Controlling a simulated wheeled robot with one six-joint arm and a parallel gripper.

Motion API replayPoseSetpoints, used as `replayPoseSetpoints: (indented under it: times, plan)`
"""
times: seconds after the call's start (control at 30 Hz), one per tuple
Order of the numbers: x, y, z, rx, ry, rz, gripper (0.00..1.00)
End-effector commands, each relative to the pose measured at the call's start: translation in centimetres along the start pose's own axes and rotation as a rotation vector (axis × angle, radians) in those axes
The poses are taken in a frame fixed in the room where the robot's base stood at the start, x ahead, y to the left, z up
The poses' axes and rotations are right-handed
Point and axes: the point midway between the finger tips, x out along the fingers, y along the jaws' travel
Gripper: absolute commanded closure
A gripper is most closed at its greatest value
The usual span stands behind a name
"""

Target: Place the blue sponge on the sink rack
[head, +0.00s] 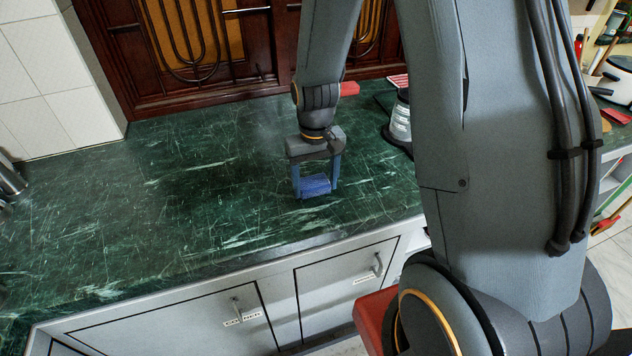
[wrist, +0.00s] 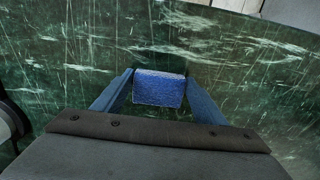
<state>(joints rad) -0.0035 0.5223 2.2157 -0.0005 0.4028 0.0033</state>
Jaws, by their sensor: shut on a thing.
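The blue sponge (head: 315,186) is between the two blue fingers of my gripper (head: 316,190), over the green marble counter. In the wrist view the sponge (wrist: 159,89) fills the gap between the fingertips of my gripper (wrist: 159,92), which is shut on it. The sponge is at or close above the counter; I cannot tell whether it touches. No sink rack can be made out in either view.
The green counter (head: 180,185) is clear to the left of my gripper. A blender-like appliance (head: 399,122) and a red object (head: 349,89) stand at the right and behind. Metal items (head: 10,178) are at the far left edge. White cabinets (head: 190,322) are below.

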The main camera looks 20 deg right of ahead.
Motion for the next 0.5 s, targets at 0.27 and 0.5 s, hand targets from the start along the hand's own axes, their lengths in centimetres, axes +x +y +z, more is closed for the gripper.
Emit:
replayPoseSetpoints:
  times: [0.27,0.5]
  plan:
    - [0.27,-0.01,0.02,0.0,-0.001,0.0,0.16]
    - [0.22,0.0,0.02,0.0,0.0,0.0,0.16]
